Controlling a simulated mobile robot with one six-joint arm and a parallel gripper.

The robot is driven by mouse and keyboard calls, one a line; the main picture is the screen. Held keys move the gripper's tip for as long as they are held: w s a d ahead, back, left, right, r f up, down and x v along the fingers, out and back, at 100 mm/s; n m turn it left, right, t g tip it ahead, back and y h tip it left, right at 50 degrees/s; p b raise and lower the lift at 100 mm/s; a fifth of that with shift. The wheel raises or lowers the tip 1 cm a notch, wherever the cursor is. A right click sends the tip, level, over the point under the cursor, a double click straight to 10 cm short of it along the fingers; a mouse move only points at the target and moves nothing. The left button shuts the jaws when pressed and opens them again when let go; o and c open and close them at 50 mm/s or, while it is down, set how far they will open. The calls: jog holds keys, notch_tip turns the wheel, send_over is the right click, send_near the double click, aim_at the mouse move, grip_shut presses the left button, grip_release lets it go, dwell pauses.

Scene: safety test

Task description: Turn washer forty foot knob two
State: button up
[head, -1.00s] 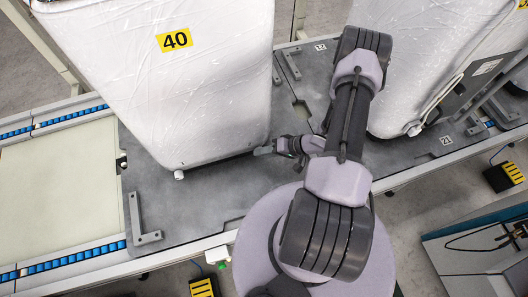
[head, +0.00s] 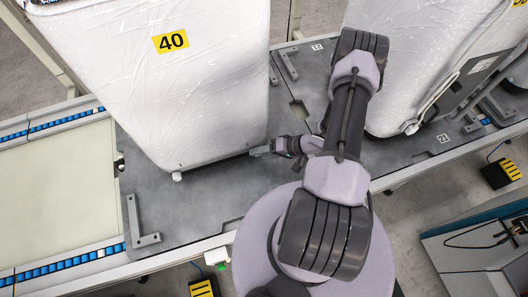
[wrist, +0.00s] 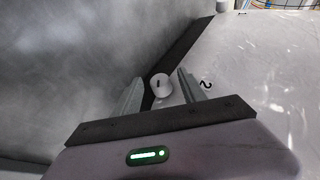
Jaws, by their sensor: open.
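Washer forty (head: 190,95) is a white, film-wrapped cabinet with a yellow "40" label (head: 171,41), standing on a grey plate (head: 190,215). In the wrist view a round white foot knob (wrist: 161,85) with a dark slot sits by the washer's lower edge, beside a black "2" (wrist: 206,84) on the white panel. My gripper (wrist: 160,80) is open, with one finger on each side of the knob. Contact cannot be told. In the head view my gripper (head: 262,151) is at the washer's lower right corner and hides this knob. Another white foot (head: 177,177) shows at the lower left corner.
A second wrapped washer (head: 400,60) stands to the right, behind my arm. Grey angle brackets (head: 143,228) rise from the plate. A conveyor with blue rollers (head: 65,262) lies to the left. The plate in front of washer forty is mostly clear.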

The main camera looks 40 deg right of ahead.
jog(key=p+v, duration=0.5)
jog(key=v, duration=1.2)
jog(key=shift+s+d, duration=0.15)
